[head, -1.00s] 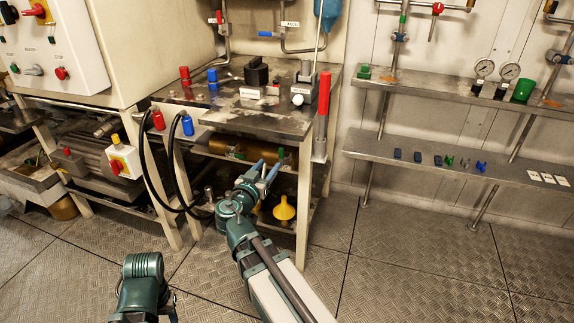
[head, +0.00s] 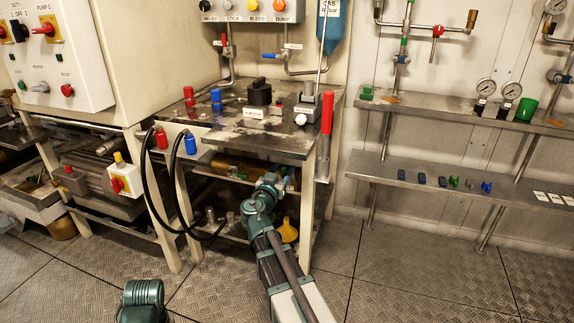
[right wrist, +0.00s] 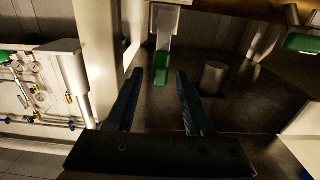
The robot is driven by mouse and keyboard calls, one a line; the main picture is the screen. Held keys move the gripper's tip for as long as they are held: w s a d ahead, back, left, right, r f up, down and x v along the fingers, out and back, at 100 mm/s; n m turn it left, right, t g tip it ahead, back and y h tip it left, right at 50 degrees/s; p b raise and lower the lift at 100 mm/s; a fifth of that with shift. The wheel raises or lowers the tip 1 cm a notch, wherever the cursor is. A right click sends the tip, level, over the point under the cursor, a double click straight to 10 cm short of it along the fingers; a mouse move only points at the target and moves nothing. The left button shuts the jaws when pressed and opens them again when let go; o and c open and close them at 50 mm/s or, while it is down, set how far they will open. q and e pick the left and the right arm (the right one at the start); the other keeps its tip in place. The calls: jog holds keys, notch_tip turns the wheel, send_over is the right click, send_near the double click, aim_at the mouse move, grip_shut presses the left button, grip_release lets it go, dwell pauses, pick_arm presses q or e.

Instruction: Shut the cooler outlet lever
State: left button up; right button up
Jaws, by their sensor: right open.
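A green-handled lever (right wrist: 162,69) hangs from a pale metal fitting in the right wrist view. It lies ahead of and between my right gripper's fingertips (right wrist: 160,77); I cannot tell how far ahead. The fingers are apart with nothing held. A second green handle (right wrist: 302,43) shows at the upper right of that view; no label shows which one is the outlet. In the head view my right gripper (head: 286,180) reaches under the bench beside a brass cylinder (head: 233,168), and my arm hides much of that spot. My left gripper is out of the picture.
The steel bench top (head: 235,138) is above my right gripper, with a bench leg (head: 307,205) close by. A yellow funnel (head: 288,231) stands on the lower shelf. Black hoses (head: 150,190) loop at the left. The floor right of the bench is clear.

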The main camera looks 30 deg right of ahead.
jog(key=shift+x, duration=2)
grip_shut()
